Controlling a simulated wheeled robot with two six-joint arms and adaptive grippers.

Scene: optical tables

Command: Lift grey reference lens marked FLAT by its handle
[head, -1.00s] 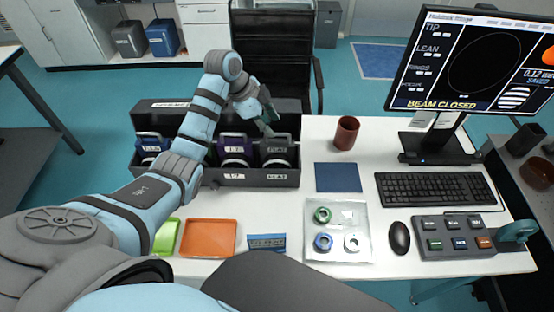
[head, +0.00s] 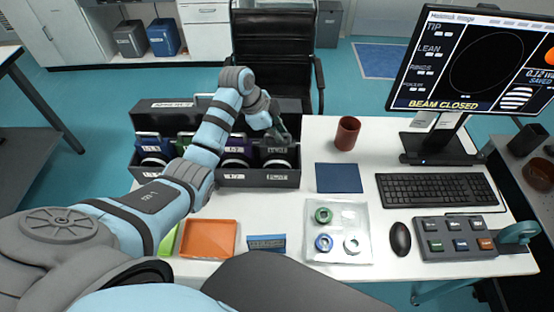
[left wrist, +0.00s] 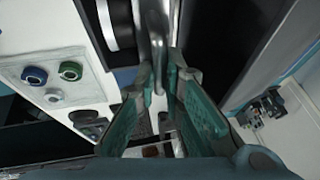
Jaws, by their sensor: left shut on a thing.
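The grey reference lens (head: 277,154) is in the right-hand slot of a black open case (head: 230,180); its label is too small to read. My left gripper (head: 281,136) is directly above it, at its top handle. In the left wrist view the green finger pads of my left gripper (left wrist: 165,80) are closed on the grey handle (left wrist: 157,35). The handle's lower part is hidden between the pads. I cannot tell whether the lens is clear of the slot floor. My right gripper is not in view.
A purple lens (head: 236,155) and other lenses stand left in the case. A red-brown cup (head: 347,133) and blue mat (head: 338,178) are to the right. A clear tray (head: 338,250) with rings and an orange tray (head: 209,238) lie in front. A black chair (head: 272,45) is behind.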

